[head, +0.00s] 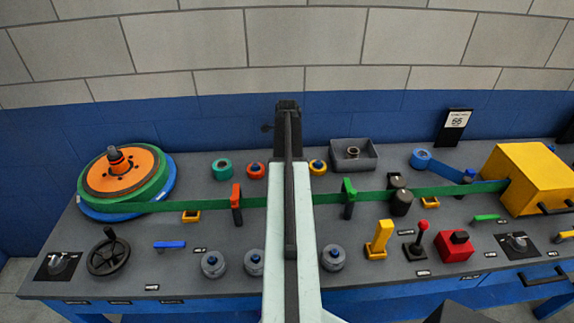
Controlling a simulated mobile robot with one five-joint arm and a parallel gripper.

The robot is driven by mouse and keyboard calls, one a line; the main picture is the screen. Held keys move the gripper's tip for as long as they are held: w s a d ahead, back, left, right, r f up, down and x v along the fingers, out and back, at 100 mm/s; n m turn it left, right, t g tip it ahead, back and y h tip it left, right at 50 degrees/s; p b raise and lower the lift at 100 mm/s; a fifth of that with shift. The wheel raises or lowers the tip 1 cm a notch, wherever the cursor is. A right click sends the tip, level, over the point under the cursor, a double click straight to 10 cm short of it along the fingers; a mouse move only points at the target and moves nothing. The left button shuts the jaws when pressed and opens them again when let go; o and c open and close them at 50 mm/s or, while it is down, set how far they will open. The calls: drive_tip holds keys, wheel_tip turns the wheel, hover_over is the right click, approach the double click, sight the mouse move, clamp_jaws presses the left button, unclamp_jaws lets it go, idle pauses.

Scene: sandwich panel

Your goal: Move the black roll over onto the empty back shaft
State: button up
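My arm reaches straight up the middle of the picture, and my gripper (288,106) is a dark shape at its far end, in front of the blue wall. Its fingers cannot be made out. I see no loose black roll for certain; two dark cylinders (401,202) stand by the green band right of my arm. The back row shows a green roll (221,169), a red roll (256,171) and a yellow roll (318,167). No empty back shaft is clearly visible. My arm hides the bench between the red and yellow rolls.
Grey rolls (212,265) stand along the front of the grey bench. A green band (330,198) runs from the large disc stack (124,172) to the yellow box (530,180). Orange and green upright posts, a grey tray (366,162) and a yellow lever (379,240) stand near my arm.

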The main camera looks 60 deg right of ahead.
drive_tip(key=shift+f, duration=0.1)
drive_tip(key=o, duration=1.5)
wheel_tip(320, 180, up, 9)
drive_tip(key=p, duration=0.9)
drive_tip(key=shift+f, duration=0.1)
